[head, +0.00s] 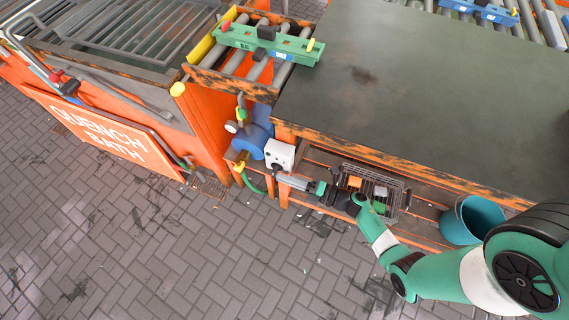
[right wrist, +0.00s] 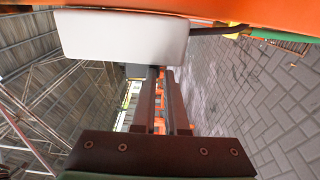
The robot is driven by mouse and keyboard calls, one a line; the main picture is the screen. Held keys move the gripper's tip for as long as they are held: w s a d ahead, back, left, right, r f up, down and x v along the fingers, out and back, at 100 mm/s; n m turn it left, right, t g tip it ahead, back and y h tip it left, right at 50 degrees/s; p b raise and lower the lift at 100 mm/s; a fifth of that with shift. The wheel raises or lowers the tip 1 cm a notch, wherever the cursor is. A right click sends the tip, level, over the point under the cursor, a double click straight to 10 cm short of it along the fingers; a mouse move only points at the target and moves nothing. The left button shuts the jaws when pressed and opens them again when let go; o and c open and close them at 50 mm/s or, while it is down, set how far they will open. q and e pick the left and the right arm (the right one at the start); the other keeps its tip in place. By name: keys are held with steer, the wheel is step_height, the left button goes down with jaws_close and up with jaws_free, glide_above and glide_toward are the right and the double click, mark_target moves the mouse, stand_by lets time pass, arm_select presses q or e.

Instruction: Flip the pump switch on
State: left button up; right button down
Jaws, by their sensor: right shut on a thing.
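The pump switch is a white box (head: 281,152) with a dark knob on its front, beside the blue pump (head: 252,138) at the left end of the workbench. My right gripper (head: 280,178) reaches in from the right, with its fingertips at the knob just below the box. In the right wrist view the white box (right wrist: 120,35) fills the upper part, and a dark piece (right wrist: 137,71) shows under it by the fingertips. The two fingers (right wrist: 162,72) are close together, shut on the knob. The exact contact is small and partly hidden. My left gripper is not in view.
The workbench (head: 420,75) is bare on top. A wire basket (head: 403,195) with small blocks and a teal bucket (head: 472,220) stand on its lower shelf. The orange quench bath (head: 110,135) is at left. A green hose (head: 250,185) hangs below the pump. Open paving lies in front.

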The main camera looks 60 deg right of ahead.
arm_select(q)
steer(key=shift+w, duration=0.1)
arm_select(e)
steer(key=shift+w+f, duration=0.1)
steer(key=shift+f, duration=0.1)
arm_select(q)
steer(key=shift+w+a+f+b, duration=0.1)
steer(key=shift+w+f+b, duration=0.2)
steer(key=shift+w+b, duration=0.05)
arm_select(e)
steer(key=shift+w+a+f, duration=0.1)
steer(key=shift+w+f, duration=0.15)
steer(key=shift+w, duration=0.25)
steer(key=shift+w+a+f, duration=0.1)
steer(key=shift+w+f, duration=0.15)
steer(key=shift+w, duration=0.25)
stand_by(0.5)
